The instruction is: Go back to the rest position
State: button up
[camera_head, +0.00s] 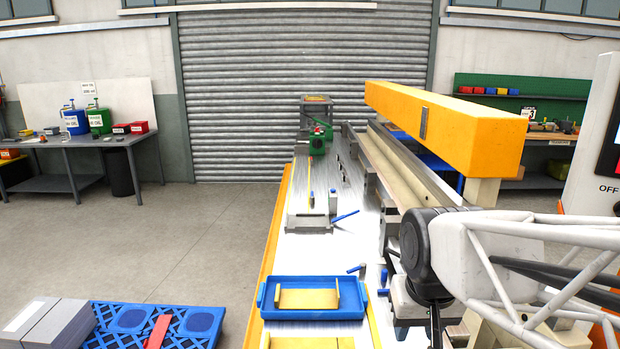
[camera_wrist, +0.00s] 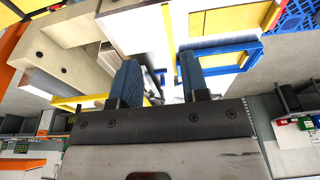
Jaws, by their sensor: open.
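My gripper (camera_wrist: 158,78) shows in the wrist view with its two blue-padded fingers apart. Nothing is seen held between them. In the head view my arm hangs at the lower right, in front of the orange-topped machine; I cannot make out the jaws there. A blue tray (camera_head: 313,313) with a yellow bent piece (camera_head: 308,299) in it lies on the bright worktop, left of my arm. The tray also shows in the wrist view (camera_wrist: 246,58), right of the fingers and apart from them.
The long machine with an orange beam (camera_head: 446,121) stands close beside my arm. A green device (camera_head: 317,136) is at the worktop's far end. Small blue-handled parts stand near the tray. A blue pallet (camera_head: 190,316) lies at lower left.

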jog(key=s+d+f, duration=0.1)
jog(key=s+d, duration=0.1)
jog(key=s, duration=0.4)
jog(key=shift+s+f, duration=0.2)
